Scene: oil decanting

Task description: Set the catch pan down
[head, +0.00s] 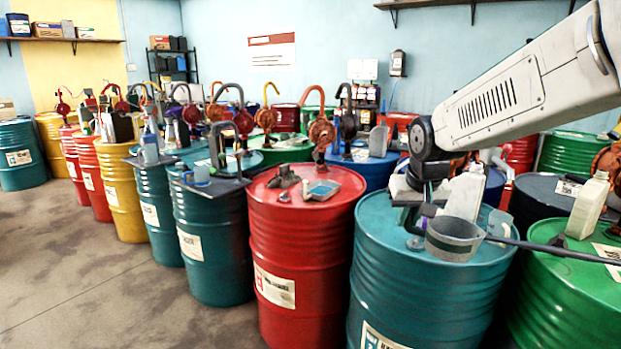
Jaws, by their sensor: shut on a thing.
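My gripper (428,208) is at the lower end of my arm, above the teal drum (425,300) at the front right. It is shut on a round grey pan (455,247), which looks like the catch pan; its fingertips are partly hidden. The pan is roughly level, with its open top showing. It overlaps the drum top in the picture, and I cannot tell whether its base touches the lid. A small shallow tray with blue in it (321,190) lies on the red drum (300,250) to the left.
A white bottle (465,194) stands close behind the pan. A long dark rod (560,250) runs right from near the pan, over the green drum (565,290), where another white bottle (588,205) stands. Drums with hand pumps crowd behind. Open floor (90,270) lies at left.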

